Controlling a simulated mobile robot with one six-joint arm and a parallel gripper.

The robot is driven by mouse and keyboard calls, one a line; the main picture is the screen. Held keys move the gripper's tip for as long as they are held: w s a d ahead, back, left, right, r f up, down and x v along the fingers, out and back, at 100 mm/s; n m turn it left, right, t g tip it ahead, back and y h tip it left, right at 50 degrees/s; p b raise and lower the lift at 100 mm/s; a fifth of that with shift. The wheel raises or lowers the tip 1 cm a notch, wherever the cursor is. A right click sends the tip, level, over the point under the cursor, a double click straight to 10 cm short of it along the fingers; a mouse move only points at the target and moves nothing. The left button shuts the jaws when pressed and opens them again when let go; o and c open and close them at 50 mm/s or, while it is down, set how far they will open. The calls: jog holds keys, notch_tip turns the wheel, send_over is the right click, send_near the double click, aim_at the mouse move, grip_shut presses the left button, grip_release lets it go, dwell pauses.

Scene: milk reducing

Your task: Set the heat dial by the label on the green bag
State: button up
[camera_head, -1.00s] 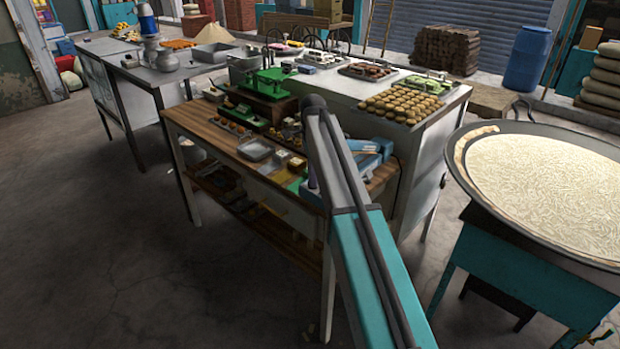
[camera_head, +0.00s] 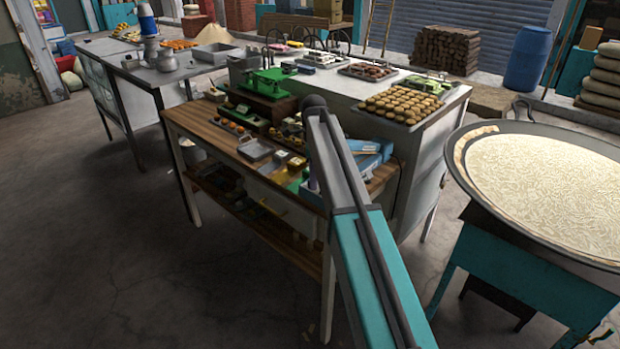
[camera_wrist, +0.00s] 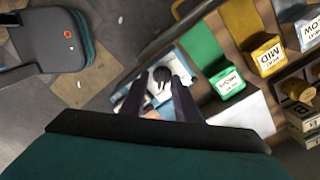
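In the wrist view my gripper (camera_wrist: 162,92) has its two dark fingers apart. A small black knob-like part (camera_wrist: 162,74), which looks like the heat dial, shows between them on a pale blue-and-white unit (camera_wrist: 188,73). I cannot tell whether the fingers touch it, or its exact setting. The green bag (camera_wrist: 203,46) lies just right of the fingers, with a white label (camera_wrist: 227,82). Its lettering is upside down and too small to read surely. A yellow bag (camera_wrist: 244,22) beside it has a label reading MID. In the head view my arm hides my gripper and the dial.
The wooden work table (camera_head: 213,133) holds trays and a green scale (camera_head: 267,82). A white counter (camera_head: 335,88) with trays of sweets stands behind. A wide pan of milk (camera_head: 545,190) stands at right. Another bag (camera_wrist: 300,10) with a label lies at the wrist view's top right.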

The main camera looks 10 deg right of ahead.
jog(key=shift+w+r, duration=0.1)
jog(key=shift+r, duration=0.05)
jog(key=shift+w+a+r+b, duration=0.1)
jog(key=shift+r+b, duration=0.2)
jog(key=shift+r, duration=0.5)
notch_tip(320, 180, up, 12)
jog(key=b, duration=0.2)
jog(key=shift+b, duration=0.4)
jog(key=shift+f, duration=0.15)
